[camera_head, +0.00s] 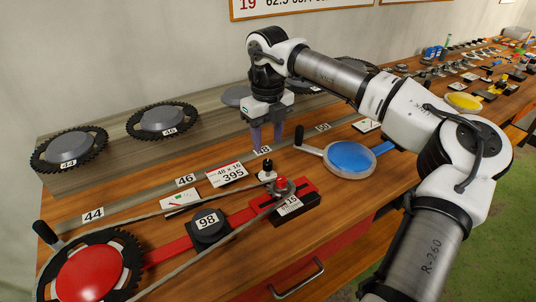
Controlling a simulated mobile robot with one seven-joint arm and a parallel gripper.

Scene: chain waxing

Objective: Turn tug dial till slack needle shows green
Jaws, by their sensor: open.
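A small white gauge (181,200) with a thin needle and small coloured marks lies on the bench at the left; the needle's exact reading is too small to tell. A small upright black knob on a pale round base (267,170) stands right of the 395 card; it looks like the tug dial, but no label confirms this. My gripper (266,136) points down with its two purple fingers apart and empty. It is behind and above this knob, not touching it.
A red-faced chainring (88,273) with a crank, a red bar with a black 98 block (209,229), and a red block labelled 15 (290,204) fill the front. A chain runs between them. A blue disc (350,157) with a handle lies right. Chainrings (163,118) line the back ledge.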

